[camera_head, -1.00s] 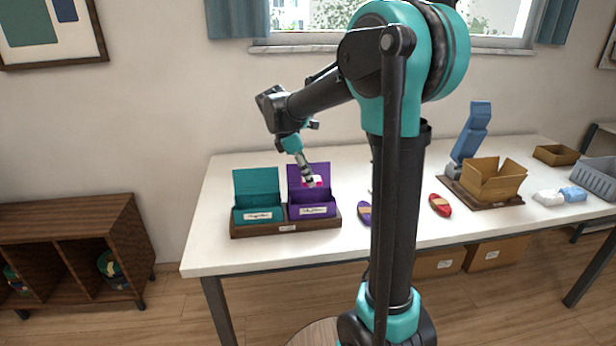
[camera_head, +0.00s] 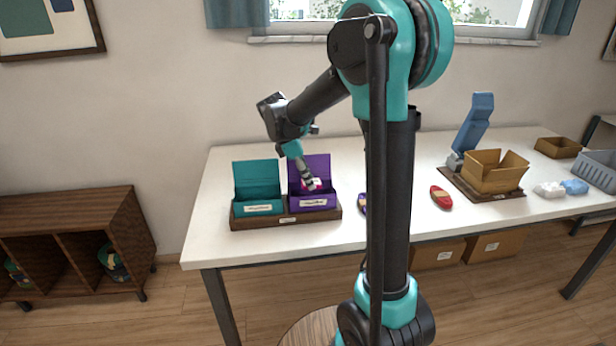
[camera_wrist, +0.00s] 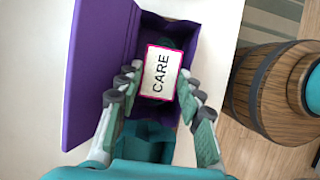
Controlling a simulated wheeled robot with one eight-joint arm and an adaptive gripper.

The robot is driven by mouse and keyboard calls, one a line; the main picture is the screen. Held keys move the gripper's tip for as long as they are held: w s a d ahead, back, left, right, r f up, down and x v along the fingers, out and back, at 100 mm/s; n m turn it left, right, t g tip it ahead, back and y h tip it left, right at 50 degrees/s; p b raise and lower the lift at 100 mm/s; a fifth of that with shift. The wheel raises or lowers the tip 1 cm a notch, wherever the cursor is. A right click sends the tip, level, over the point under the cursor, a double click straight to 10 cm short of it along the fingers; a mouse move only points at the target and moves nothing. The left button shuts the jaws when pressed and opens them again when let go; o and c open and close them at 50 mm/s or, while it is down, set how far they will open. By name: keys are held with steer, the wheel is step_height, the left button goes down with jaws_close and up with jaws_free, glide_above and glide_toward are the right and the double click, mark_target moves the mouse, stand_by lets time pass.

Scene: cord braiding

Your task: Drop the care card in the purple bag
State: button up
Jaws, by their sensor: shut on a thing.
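The care card (camera_wrist: 160,72) is white with a pink border and the word CARE, seen in the wrist view. My gripper (camera_wrist: 160,88) is shut on the card, with a finger at each side of it. The purple bag (camera_wrist: 125,32) is open, with its tall flap standing at the left in the wrist view. The card is over the bag's opening; I cannot tell how deep it sits. In the head view my gripper (camera_head: 311,185) points down at the purple bag (camera_head: 313,202), and only a little of the card shows.
A teal bag (camera_head: 258,208) stands beside the purple one in a brown wooden tray (camera_head: 287,221). A red bundle (camera_head: 441,197) and a purple bundle lie to the right. A cardboard box (camera_head: 495,178) stands further right. A barrel-like stool (camera_wrist: 262,95) is near the table.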

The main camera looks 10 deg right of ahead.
steer(key=o, duration=0.9)
steer(key=shift+c, duration=0.2)
steer(key=v, duration=1.2)
steer(key=s+d+f+m+t+y, duration=0.2)
steer(key=s+d+f+m, duration=0.3)
steer(key=s+f+m, duration=0.3)
steer(key=s+d+f+m+t+y, duration=0.2)
steer(key=s+d+f+m, duration=0.2)
steer(key=s+f+m, duration=0.5)
steer(key=s+f, duration=0.5)
steer(key=shift+s+d+m+y, duration=0.15)
steer(key=shift+d+m+y, duration=0.15)
steer(key=shift+d, duration=0.1)
